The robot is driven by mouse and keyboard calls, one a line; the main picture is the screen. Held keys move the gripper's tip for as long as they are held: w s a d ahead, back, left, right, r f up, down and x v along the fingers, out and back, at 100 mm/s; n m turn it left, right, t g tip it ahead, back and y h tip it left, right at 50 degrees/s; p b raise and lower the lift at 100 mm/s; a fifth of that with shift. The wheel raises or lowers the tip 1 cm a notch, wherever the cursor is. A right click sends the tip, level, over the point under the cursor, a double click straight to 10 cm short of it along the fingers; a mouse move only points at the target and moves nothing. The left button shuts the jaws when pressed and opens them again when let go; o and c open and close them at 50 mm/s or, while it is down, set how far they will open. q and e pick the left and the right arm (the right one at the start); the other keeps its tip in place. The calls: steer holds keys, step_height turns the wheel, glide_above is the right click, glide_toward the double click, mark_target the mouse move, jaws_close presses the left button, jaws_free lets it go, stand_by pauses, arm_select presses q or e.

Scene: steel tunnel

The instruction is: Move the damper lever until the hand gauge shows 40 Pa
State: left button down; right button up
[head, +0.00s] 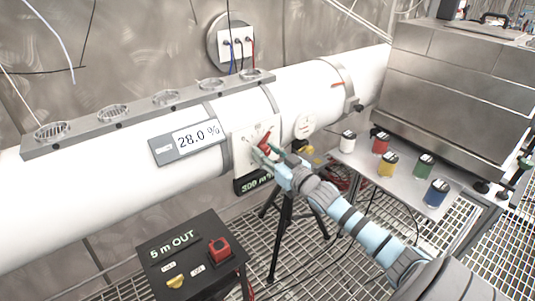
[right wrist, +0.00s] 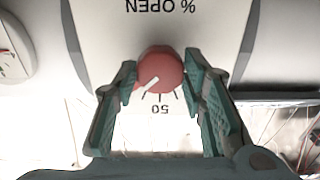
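The damper lever is a red knob (head: 265,141) with a white pointer on a pale scale plate on the white duct. In the right wrist view the knob (right wrist: 160,66) shows between my fingers, its pointer turned to the lower left, beside the 50 mark; the plate reads "% OPEN" upside down. My right gripper (right wrist: 159,72) has a fingertip against each side of the knob, apparently shut on it. In the head view the gripper (head: 268,154) partly hides the plate. My left gripper is out of view.
A display (head: 197,137) on the duct reads 28.0 %. A black box (head: 190,262) marked "5 m OUT" stands in front. A shelf (head: 405,194) at the right holds several coloured jars. A tripod (head: 283,235) stands below the duct.

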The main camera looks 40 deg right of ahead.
mark_target(267, 123)
steer(key=c, duration=0.6)
steer(key=shift+o, duration=0.2)
steer(key=shift+f+n+b, duration=0.15)
steer(key=shift+n+b, duration=0.3)
steer(key=shift+n, duration=0.85)
steer(key=o, duration=1.2)
steer(key=shift+c, duration=0.2)
steer(key=shift+r, duration=0.2)
step_height(267, 123, up, 10)
steer(key=shift+f, duration=0.1)
